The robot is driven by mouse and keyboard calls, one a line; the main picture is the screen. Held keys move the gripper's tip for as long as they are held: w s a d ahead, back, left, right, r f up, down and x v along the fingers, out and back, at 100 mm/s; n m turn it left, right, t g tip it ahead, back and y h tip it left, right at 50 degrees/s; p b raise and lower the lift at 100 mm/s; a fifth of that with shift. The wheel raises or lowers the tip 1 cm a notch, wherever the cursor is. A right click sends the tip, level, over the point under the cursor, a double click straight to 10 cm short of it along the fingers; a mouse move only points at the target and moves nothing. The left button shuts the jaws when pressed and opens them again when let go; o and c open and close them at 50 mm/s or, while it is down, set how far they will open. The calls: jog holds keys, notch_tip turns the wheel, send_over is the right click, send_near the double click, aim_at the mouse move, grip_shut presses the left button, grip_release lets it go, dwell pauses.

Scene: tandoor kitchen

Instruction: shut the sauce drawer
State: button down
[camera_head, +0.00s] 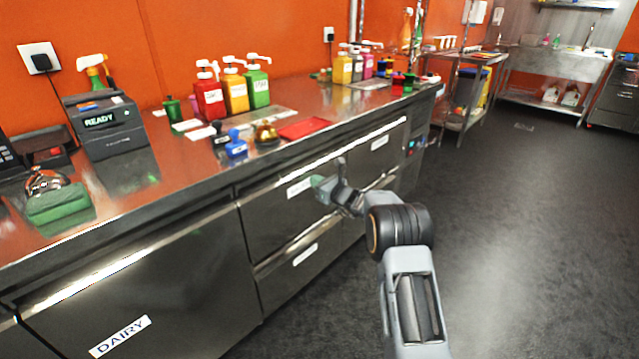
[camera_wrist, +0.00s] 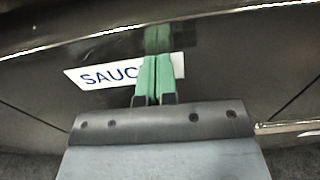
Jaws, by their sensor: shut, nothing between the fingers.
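The sauce drawer (camera_head: 265,215) is the upper steel drawer near the middle of the counter, with a white label partly covered by my gripper. In the wrist view the drawer front (camera_wrist: 235,75) fills most of the picture, and its label (camera_wrist: 95,75) reads "SAUC", the rest hidden behind the fingers. The drawer looks flush or nearly flush with the counter front; I cannot tell whether a small gap is left. My gripper (camera_head: 321,188) is shut and empty, its green fingers (camera_wrist: 155,78) pointing at the label. They are at or very close to the front; contact cannot be told.
Another labelled drawer (camera_head: 300,258) lies below, and a dairy door (camera_head: 150,290) is to the left. The counter (camera_head: 150,180) carries sauce bottles (camera_head: 235,90), a printer (camera_head: 105,125) and stamps. The dark floor (camera_head: 510,230) to the right is clear.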

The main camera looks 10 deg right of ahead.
jog(key=shift+w+a+r, duration=0.1)
jog(key=shift+a+r, duration=0.1)
jog(key=shift+r, duration=0.15)
jog(key=p+v, duration=0.2)
jog(key=v, duration=1.2)
jog(key=s+a+r+n+g+h+p, duration=0.1)
jog(key=s+a+r+n+g+p, duration=0.4)
jog(key=s+r+n+p, duration=0.4)
jog(key=s+a+r+n+g+p, duration=0.5)
jog(key=s+a+r+n+p, duration=0.15)
jog(key=s+r, duration=0.4)
jog(key=s+d+r+n+h+p, duration=0.3)
jog(key=s+r+n+h+p, duration=0.1)
jog(key=s+r+n+p, duration=0.2)
jog(key=s+d+r+n+h+p, duration=0.4)
jog(key=s+r+n+h+p, duration=0.1)
jog(key=s, duration=0.4)
jog(key=shift+s+d+r+n+g+h+p, duration=0.3)
jog(key=shift+r+n+g+p, duration=0.1)
jog(key=shift+r+n+p, duration=0.45)
